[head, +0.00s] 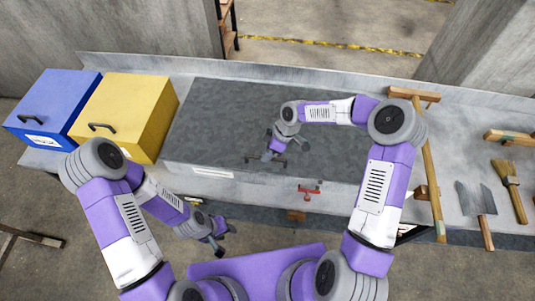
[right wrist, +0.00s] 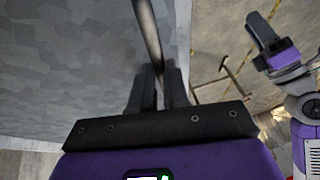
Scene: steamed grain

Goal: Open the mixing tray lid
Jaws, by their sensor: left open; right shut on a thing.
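The mixing tray's dark grey lid (head: 215,115) spans the middle of the counter and appears closed and flat in the head view. A white label (head: 213,172) is on the tray's front. My right gripper (head: 272,156) is over the front part of the lid. In the right wrist view its fingers (right wrist: 157,88) are shut on a dark metal bar, the lid handle (right wrist: 148,30). The handle (head: 254,158) is partly hidden by the gripper in the head view. My left gripper (head: 221,244) is open and empty, low in front of the counter; it also shows in the right wrist view (right wrist: 272,42).
A blue box (head: 55,95) and a yellow box (head: 125,100) with handles stand left of the tray. A red valve (head: 309,192) is at the tray's front. A long wooden-handled tool (head: 430,170), scrapers (head: 486,205) and a brush (head: 512,190) lie at right.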

